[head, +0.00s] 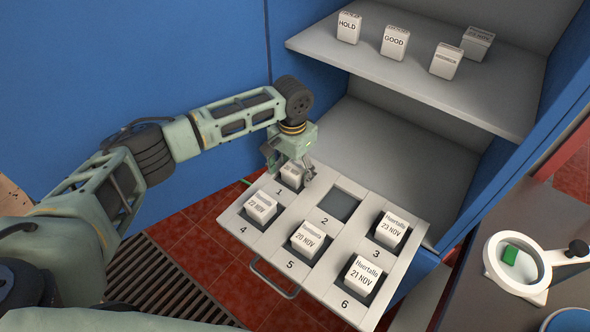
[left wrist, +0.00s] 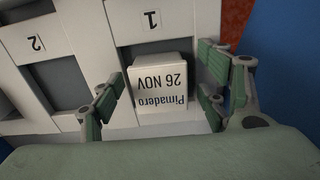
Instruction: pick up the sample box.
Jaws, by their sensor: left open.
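My left gripper (head: 290,172) is over slot 1 of the numbered drawer (head: 283,227). A white box (head: 291,176) stands in that slot, partly hidden by the gripper in the head view. In the left wrist view this box (left wrist: 160,88) reads "Pimadero 26 NOV" and lies between the two open fingers (left wrist: 163,95), which appear apart from it. Other white boxes stand in slot 3 (head: 391,230), slot 4 (head: 260,207), slot 5 (head: 309,239) and slot 6 (head: 362,275). Slot 2 (head: 342,204) is empty. My right gripper is not in view.
A shelf (head: 420,80) above the drawer holds several white boxes, including "HOLD" (head: 348,28) and "GOOD" (head: 394,43). A blue cabinet wall (head: 140,60) stands behind my left arm. A round white dish (head: 517,262) with a green item sits at the right.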

